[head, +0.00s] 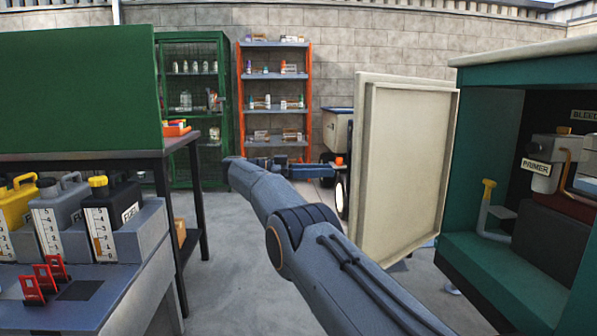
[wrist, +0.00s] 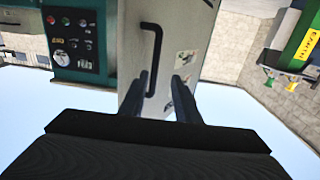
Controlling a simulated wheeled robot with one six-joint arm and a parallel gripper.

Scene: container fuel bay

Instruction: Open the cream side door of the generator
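The cream side door (head: 405,165) stands swung wide open from the teal generator (head: 477,150), with its inner face toward me in the head view. The wrist view shows its outer face (wrist: 190,35) with a black bar handle (wrist: 155,60). My gripper (head: 318,170) is at the left of the door in the head view, near its free edge. In the wrist view my gripper (wrist: 162,85) has its two fingers apart with nothing held between them. The handle lies beyond the fingertips, nearer the left finger; whether they touch is unclear.
The generator's opening shows a part labelled PRIMER (head: 541,160) and a yellow-capped pipe (head: 489,190). A bench with jugs (head: 115,215) stands at the left. An orange shelf (head: 275,100) and a green cage (head: 192,100) stand at the back. Floor between bench and door is clear.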

